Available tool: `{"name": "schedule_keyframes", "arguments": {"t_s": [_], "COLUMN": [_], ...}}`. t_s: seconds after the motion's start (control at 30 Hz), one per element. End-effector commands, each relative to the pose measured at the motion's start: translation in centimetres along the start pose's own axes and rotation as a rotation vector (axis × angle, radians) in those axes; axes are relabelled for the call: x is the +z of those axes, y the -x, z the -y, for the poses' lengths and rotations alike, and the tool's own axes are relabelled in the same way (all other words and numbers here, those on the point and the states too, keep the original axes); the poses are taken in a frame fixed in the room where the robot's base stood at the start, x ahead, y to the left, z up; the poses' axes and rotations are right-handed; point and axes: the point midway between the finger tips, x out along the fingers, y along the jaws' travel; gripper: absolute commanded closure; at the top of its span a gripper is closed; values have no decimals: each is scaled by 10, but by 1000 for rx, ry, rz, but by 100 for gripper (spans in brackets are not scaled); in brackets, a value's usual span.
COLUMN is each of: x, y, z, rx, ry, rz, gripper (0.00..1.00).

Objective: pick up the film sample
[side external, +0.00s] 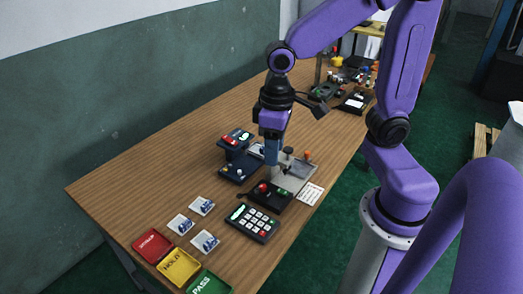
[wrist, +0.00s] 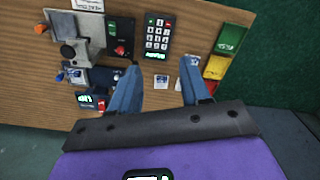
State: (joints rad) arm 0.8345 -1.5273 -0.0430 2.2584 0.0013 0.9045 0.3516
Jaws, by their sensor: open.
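Several small white film samples with blue prints are in view. Three lie flat on the wooden table in the side view: one at the back (side external: 201,206), one at the left (side external: 180,224) and one at the front (side external: 205,242). In the wrist view one film sample (wrist: 189,61) shows just beyond the right finger; others are partly hidden by the fingers. My gripper (side external: 271,161) points down above the table beside the grey fixture (side external: 297,175), away from the three samples.
A dark blue device (side external: 238,170) with a lit screen stands left of my gripper. A black button box (side external: 270,196) and a keypad (side external: 252,223) stand in front. Red (side external: 152,245), yellow (side external: 178,266) and green (side external: 208,284) trays line the near end. The table's left side is clear.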

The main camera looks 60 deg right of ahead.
Motion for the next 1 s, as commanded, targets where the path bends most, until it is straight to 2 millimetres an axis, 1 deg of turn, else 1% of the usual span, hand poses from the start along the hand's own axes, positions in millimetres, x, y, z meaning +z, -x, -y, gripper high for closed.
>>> {"name": "schedule_keyframes", "arguments": {"t_s": [0.03, 0.17, 0.2, 0.27, 0.37, 0.4, 0.47, 0.5, 0.57, 0.6, 0.63, 0.7, 0.8, 0.9, 1.0], "x": [-16, -53, -63, -77, -97, -104, -112, -117, -121, -123, -124, -124, -120, -114, -109], "y": [-2, -8, -10, -14, -21, -25, -30, -34, -40, -44, -48, -55, -65, -73, -77], "z": [-11, -44, -55, -74, -109, -124, -148, -165, -190, -208, -220, -250, -287, -313, -329], "rx": [3, 7, 8, 10, 13, 14, 15, 16, 18, 19, 20, 21, 23, 24, 25], "ry": [-107, -381, -464, -592, -801, -885, -1012, -1095, -1221, -1306, -1368, -1507, -1680, -1805, -1880], "rz": [3, 5, 6, 6, 7, 7, 7, 7, 8, 8, 8, 9, 8, 7, 6], "gripper": [53, 53, 53, 53, 53, 53, 53, 53, 53, 53, 53, 53, 53, 53, 53]}}
